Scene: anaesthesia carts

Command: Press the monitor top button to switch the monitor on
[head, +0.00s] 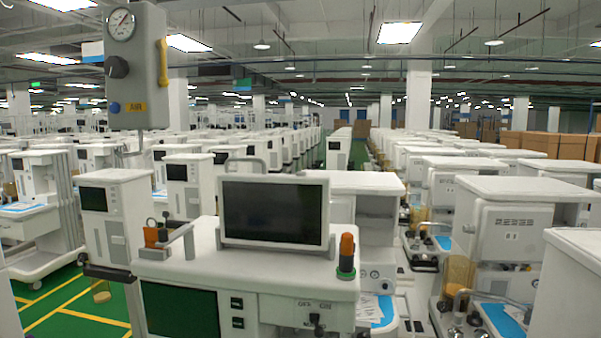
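The monitor (273,211) stands on top of the nearest white anaesthesia cart (190,268), near the middle of the head view. It has a white frame and a dark, blank screen that faces me. A button on the monitor's top cannot be made out at this size. Neither of my grippers is in view.
A grey gauge panel (136,65) hangs at upper left. Rows of carts crowd both sides. Green floor (75,312) shows at lower left.

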